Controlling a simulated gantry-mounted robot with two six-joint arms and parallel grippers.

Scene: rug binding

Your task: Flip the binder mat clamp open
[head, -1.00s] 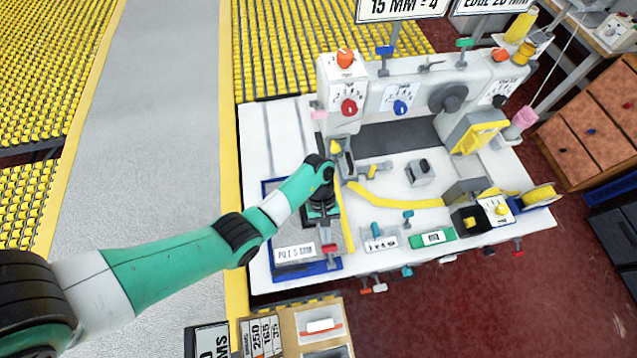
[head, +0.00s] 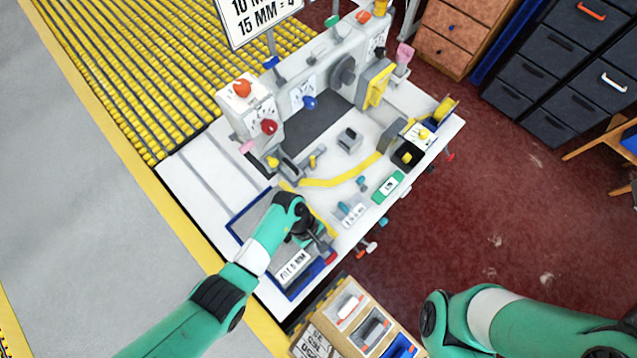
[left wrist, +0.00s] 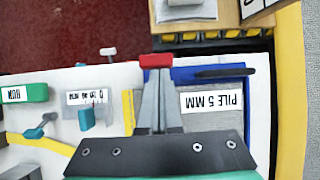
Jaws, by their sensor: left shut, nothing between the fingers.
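The binder mat (head: 258,222) is a grey panel in a blue frame at the near left corner of the white table, labelled "PILE 5 MM". It also shows in the left wrist view (left wrist: 212,126). The mat clamp has a red handle (head: 330,258) at the mat's near edge; in the left wrist view the red handle (left wrist: 155,61) lies right at my fingertips. My left gripper (head: 319,243) is shut and empty over the mat, its fingers pointing at the handle. Whether they touch it I cannot tell. My gripper hides the clamp's rear part. My right gripper is out of view.
A yellow binding strip (head: 335,181) curves across the table beside the mat. The binding machine (head: 325,95) stands behind. A wooden bin tray (head: 345,310) sits below the near edge. Small levers (head: 370,248) stick out along the front edge. My right arm is at lower right.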

